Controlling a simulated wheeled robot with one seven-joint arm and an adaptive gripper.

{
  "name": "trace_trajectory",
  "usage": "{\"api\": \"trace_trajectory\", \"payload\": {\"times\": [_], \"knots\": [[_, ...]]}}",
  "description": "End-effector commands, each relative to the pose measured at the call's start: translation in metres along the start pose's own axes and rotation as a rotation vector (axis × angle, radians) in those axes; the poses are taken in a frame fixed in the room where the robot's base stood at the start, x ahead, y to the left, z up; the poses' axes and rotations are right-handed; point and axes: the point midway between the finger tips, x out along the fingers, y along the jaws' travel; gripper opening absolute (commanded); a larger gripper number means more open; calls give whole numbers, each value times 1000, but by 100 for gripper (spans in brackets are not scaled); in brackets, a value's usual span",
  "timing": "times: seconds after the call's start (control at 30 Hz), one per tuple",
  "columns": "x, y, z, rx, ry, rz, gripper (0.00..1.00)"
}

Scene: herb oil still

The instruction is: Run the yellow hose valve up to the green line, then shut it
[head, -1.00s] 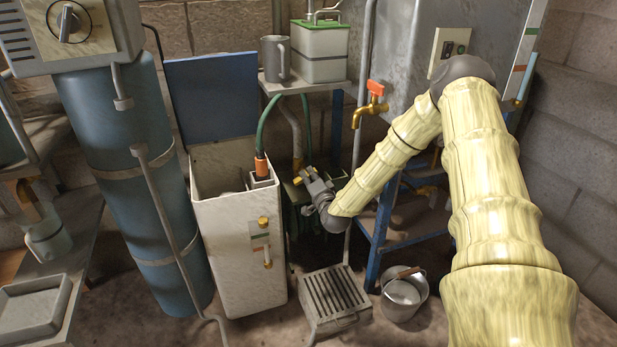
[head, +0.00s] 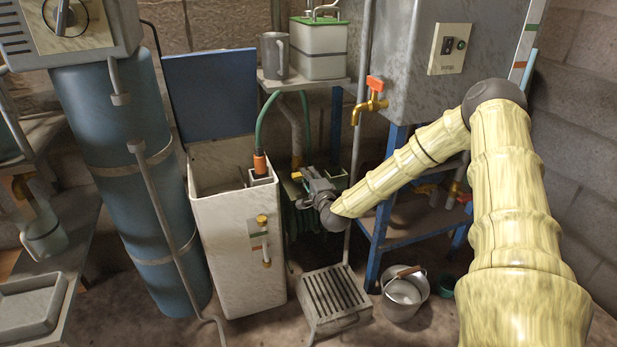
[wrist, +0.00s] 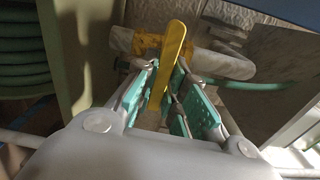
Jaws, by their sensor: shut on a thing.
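My gripper (wrist: 173,98) is shut on the yellow valve lever (wrist: 171,55), which stands between its teal pads in the wrist view. The lever sits on a yellow valve body on a pale pipe (wrist: 220,64). In the head view my gripper (head: 308,180) is right of the white tank (head: 237,270), and only a little yellow (head: 296,176) shows beside it; the lever's angle is hidden there. The tank's front has a small gauge with a green mark and a red mark (head: 258,241); the level in it is too small to read. A green hose (head: 262,125) enters the tank through an orange fitting (head: 260,163).
The tank's blue lid (head: 212,105) stands open. A shelf (head: 330,83) behind holds a metal jug (head: 272,55) and a green-lidded container (head: 318,50). An orange-handled tap (head: 372,95) is near my arm. A slatted step (head: 335,298) and a bucket (head: 402,295) stand on the floor.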

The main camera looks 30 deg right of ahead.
Motion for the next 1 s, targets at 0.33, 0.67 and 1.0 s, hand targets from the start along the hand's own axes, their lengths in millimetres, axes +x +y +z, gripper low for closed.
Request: {"api": "trace_trajectory", "payload": {"times": [0.33,0.67,1.0], "knots": [[-1,2,-1,1,2,3,26],[0,1,0,0,1,1,34],[-33,1,-1,3,1,2,34]]}}
